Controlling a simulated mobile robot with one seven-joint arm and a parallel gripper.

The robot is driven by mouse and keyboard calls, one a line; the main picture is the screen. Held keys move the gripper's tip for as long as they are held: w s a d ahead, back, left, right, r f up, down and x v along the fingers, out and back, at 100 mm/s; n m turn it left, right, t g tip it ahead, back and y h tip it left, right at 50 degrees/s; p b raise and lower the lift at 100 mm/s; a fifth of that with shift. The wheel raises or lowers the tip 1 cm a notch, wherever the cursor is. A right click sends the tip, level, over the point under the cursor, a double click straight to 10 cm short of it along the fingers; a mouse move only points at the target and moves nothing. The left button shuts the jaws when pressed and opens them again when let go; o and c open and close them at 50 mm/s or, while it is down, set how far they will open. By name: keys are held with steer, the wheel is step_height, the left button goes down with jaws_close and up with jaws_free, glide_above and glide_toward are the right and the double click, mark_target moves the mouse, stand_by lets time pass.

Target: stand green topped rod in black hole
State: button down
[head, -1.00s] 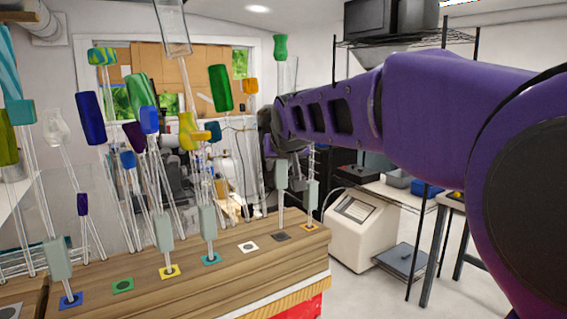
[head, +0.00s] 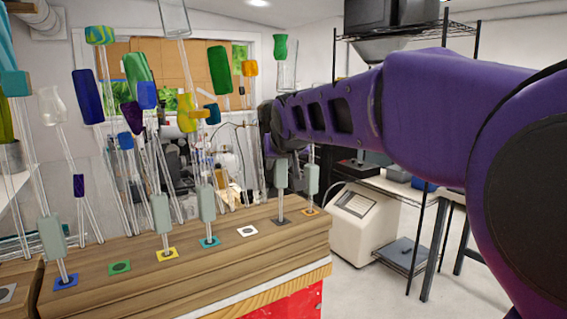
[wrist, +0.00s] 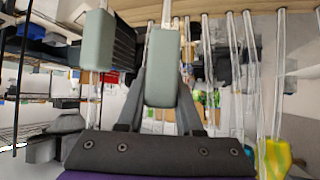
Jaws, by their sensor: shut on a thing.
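The green-topped rod stands upright, its green top (head: 280,47) high above my gripper (head: 274,140). The rod's pale grey-green block (head: 281,173) shows below the fingers. In the wrist view a grey-green block (wrist: 163,66) shows in front of my gripper (wrist: 160,104). The rod's lower end meets the dark square around the black hole (head: 281,221). I cannot tell how deep it sits; its block hangs higher above its square than those of neighbouring rods.
The wooden rack (head: 225,265) has a row of coloured hole squares. A rod stands just right, at the orange square (head: 310,211). The white square (head: 247,231) on the left is empty. Several tall rods with coloured tops crowd the left side.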

mark_target(279, 177)
steer(key=shift+f+b, duration=1.1)
steer(key=shift+f, duration=0.3)
steer(key=shift+f+b, duration=0.35)
steer(key=shift+c, duration=2.4)
jaws_free()
